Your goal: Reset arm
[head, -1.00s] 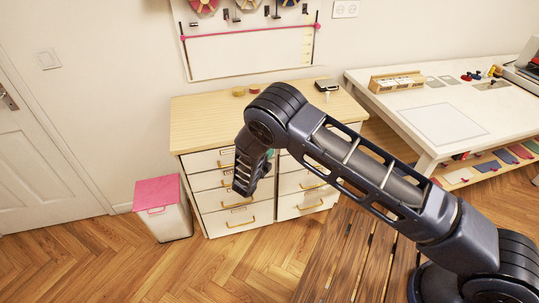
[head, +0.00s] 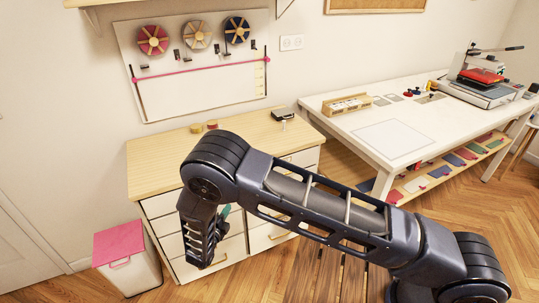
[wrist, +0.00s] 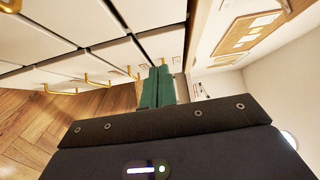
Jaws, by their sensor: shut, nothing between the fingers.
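My gripper (wrist: 157,88) shows in the wrist view as two green fingers side by side, shut with nothing between them. In the head view my arm reaches left from the lower right, bends at the elbow, and its forearm hangs down in front of the drawer cabinet (head: 160,150). Only a bit of green shows there beside the forearm; the fingertips are mostly hidden behind my arm. In the wrist view the white drawer fronts with brass handles fill the upper left, close to the fingers.
A white bin with a pink lid (head: 118,243) stands left of the cabinet. A white worktable (head: 420,135) with a press (head: 480,85) stands at the right. Small round items and a dark device (head: 283,114) lie on the cabinet top.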

